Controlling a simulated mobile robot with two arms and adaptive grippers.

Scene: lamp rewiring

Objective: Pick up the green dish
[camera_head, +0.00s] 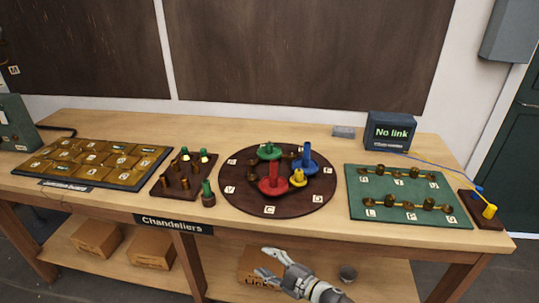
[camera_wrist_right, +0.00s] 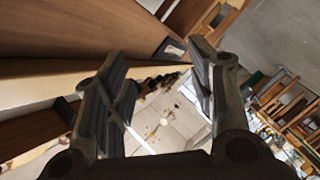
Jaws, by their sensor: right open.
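The green dish (camera_head: 269,151) sits at the back of the dark round board (camera_head: 231,193), with a knob standing up from its middle. A red dish (camera_head: 273,181) is in front of it, a blue dish (camera_head: 306,163) to its right and a small yellow dish (camera_head: 298,178) at front right. My right gripper (camera_head: 265,262) is open and empty, in front of the table edge and well short of the green dish. Its spread fingers also show in the right wrist view (camera_wrist_right: 157,60), with nothing between them. My left gripper is not in view.
A dark peg board (camera_head: 168,187) with green-topped pegs stands left of the round board. A green board (camera_head: 360,210) with brass posts lies right. A "No link" monitor (camera_head: 391,132) stands behind it. The table's front edge and "Chandeliers" sign (camera_head: 173,224) lie near my gripper.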

